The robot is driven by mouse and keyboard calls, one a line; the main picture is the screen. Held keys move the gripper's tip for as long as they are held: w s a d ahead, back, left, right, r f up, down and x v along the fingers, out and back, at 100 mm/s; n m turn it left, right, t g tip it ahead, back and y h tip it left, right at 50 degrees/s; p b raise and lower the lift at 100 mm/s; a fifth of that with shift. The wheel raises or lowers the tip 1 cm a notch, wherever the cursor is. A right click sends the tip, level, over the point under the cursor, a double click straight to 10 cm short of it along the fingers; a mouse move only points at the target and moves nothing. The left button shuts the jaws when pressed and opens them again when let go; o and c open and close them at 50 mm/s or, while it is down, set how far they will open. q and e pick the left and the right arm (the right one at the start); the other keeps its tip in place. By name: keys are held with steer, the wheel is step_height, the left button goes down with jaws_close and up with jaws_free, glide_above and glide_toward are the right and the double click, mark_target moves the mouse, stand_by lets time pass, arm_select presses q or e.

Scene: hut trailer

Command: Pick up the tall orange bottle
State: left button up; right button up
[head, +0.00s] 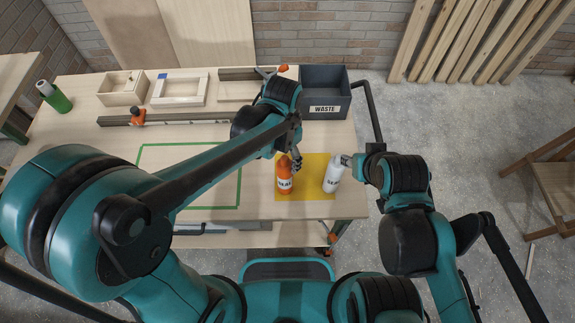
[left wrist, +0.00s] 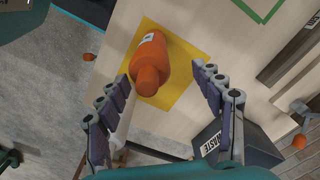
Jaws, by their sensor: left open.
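The tall orange bottle (head: 285,180) stands upright on a yellow square (head: 315,164) on the workbench, its white label facing me. My left gripper (head: 296,160) is just above and behind its top. In the left wrist view, the orange bottle (left wrist: 150,66) shows cap first between the spread fingers of the left gripper (left wrist: 161,74), with nothing held. A white bottle (head: 332,177) stands to the right on the same square. My right gripper (head: 346,160) is close to the white bottle's top; whether they touch and how far its jaws are apart is unclear.
A dark waste bin (head: 325,107) stands at the bench's back right. Wooden frames (head: 180,90) and a long bar (head: 190,119) lie along the back. A green tape outline (head: 148,147) marks bare bench left of the yellow square. A green bottle (head: 56,98) is far left.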

arm_select(q)
steer(key=f+b, duration=0.1)
steer(key=f, duration=0.1)
steer(key=s+f+b, duration=0.1)
steer(key=f, duration=0.1)
steer(key=f+b, duration=0.1)
steer(key=f, duration=0.2)
steer(key=shift+s+d+f, duration=0.1)
steer(key=shift+s+d, duration=0.05)
jaws_close()
